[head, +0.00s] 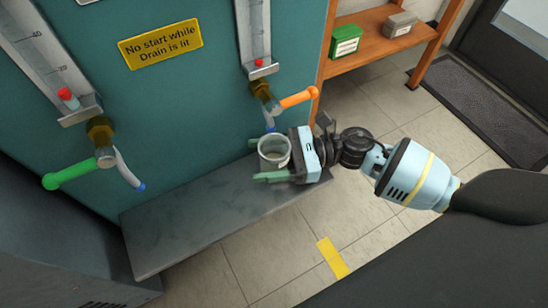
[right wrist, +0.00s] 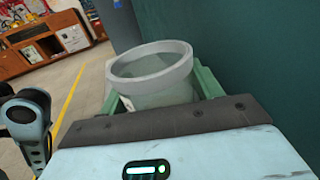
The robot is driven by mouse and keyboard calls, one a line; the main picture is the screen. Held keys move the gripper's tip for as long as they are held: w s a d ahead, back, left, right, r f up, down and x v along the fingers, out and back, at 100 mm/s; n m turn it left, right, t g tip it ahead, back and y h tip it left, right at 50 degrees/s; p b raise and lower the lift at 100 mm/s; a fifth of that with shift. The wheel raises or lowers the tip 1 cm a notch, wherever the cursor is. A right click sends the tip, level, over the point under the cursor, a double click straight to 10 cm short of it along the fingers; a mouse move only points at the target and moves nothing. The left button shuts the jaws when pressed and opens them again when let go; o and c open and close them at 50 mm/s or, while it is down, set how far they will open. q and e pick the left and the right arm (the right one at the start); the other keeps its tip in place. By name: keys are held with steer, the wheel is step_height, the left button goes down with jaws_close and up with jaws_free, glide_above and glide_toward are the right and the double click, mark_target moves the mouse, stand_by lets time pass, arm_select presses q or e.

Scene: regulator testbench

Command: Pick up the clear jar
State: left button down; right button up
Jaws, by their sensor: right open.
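The clear jar (head: 274,152) stands upright at the right end of the grey metal shelf, below the valve with the orange handle. Its round open rim faces up. My right gripper (head: 262,160) is open, with its green fingers on either side of the jar. In the right wrist view the jar (right wrist: 152,78) sits between the two fingers (right wrist: 158,90), close to the palm. Whether the fingers touch the glass cannot be told. My left gripper is not in view.
The teal panel (head: 180,110) rises behind the shelf (head: 190,220). The orange-handled valve (head: 290,100) hangs just above the jar, and a green-handled valve (head: 90,168) is at the left. The shelf left of the jar is bare. A wooden rack (head: 375,40) stands behind.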

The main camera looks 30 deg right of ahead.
steer(key=shift+c, duration=0.4)
steer(key=c, duration=0.8)
steer(key=shift+r+p, duration=0.3)
steer(key=shift+r, duration=0.15)
steer(key=v, duration=0.6)
steer(key=p+v, duration=0.1)
steer(key=v, duration=0.5)
steer(key=p+v, duration=0.1)
steer(key=v, duration=0.5)
steer(key=shift+r, duration=0.25)
steer(key=shift+s, duration=0.1)
